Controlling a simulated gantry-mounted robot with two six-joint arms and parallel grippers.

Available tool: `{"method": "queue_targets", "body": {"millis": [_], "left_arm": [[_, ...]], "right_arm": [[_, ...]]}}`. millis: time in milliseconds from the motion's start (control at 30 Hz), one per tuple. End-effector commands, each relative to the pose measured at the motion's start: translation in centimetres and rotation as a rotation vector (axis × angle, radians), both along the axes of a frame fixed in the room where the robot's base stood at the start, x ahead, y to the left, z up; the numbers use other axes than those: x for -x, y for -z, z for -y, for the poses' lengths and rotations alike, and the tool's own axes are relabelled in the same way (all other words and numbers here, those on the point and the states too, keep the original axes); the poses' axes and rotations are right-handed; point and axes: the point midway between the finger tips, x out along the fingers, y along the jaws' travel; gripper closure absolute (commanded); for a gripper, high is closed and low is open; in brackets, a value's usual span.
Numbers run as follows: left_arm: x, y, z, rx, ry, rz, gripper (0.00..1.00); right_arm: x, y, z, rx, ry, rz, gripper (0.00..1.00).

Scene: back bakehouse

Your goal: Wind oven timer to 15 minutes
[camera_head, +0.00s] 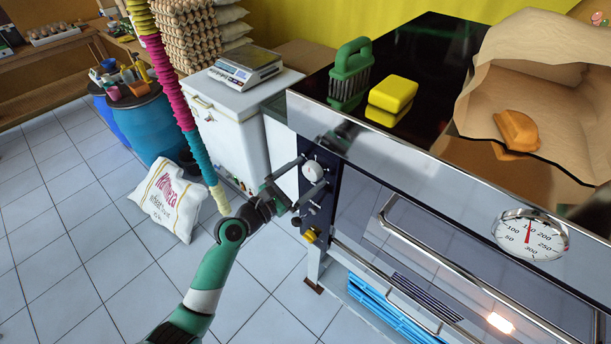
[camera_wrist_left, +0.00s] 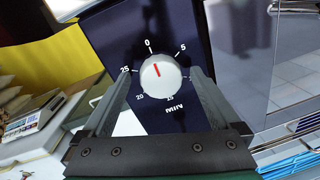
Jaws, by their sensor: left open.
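The oven timer (camera_head: 313,171) is a round white knob on the dark blue panel at the left end of the oven front. In the left wrist view the timer knob (camera_wrist_left: 162,80) has a red mark pointing up at about 0. Its dial shows 0, 5, 20 and 25 with "MIN" below; the 10 is hidden behind a finger and the 15 is hard to read. My left gripper (camera_head: 314,173) is open, with one finger on each side of the knob; it fills the lower wrist view (camera_wrist_left: 162,85). I cannot tell whether the fingers touch the knob.
Below the timer are smaller dark knobs and a yellow part (camera_head: 310,236). The oven door handle (camera_head: 440,262) and a temperature gauge (camera_head: 531,235) are to the right. A sack (camera_head: 171,199) stands left.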

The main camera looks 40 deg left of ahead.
Motion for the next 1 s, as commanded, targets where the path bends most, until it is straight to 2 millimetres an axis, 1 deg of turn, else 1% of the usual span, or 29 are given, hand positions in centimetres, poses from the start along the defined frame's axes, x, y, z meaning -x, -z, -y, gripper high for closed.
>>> {"method": "queue_targets", "body": {"millis": [233,267,300,367,400,567,700,733,1000], "left_arm": [[-0.18,-0.02,0.02,0.0,0.0,0.0,0.04],[-0.18,-0.01,0.03,0.0,0.0,0.0,0.07],[-0.17,-0.01,0.03,0.0,0.0,0.0,0.15],[-0.17,-0.01,0.03,0.0,0.0,0.0,0.26],[-0.16,-0.01,0.03,0.0,0.0,0.0,0.33],[-0.16,-0.01,0.03,0.0,0.0,0.0,0.61],[-0.15,-0.01,0.04,0.0,0.001,0.0,0.87],[-0.15,-0.01,0.04,0.0,0.001,0.0,0.89],[-0.15,-0.07,0.05,-0.026,0.0,-0.002,0.89]], "right_arm": [[0.0,0.01,0.0,0.0,0.0,0.0,1.0],[0.0,0.01,0.0,0.0,0.0,0.0,1.0],[0.0,0.01,0.0,0.0,0.0,0.0,1.0],[0.0,0.01,0.0,0.0,0.0,0.0,1.0],[0.0,0.01,0.0,0.0,0.0,0.0,1.0],[0.0,0.01,0.0,0.0,0.0,0.0,1.0],[0.0,0.01,0.0,0.0,0.0,0.0,1.0],[0.0,0.01,0.0,0.0,0.0,0.0,1.0],[0.0,-0.13,0.0,0.0,0.0,0.0,1.0]]}}
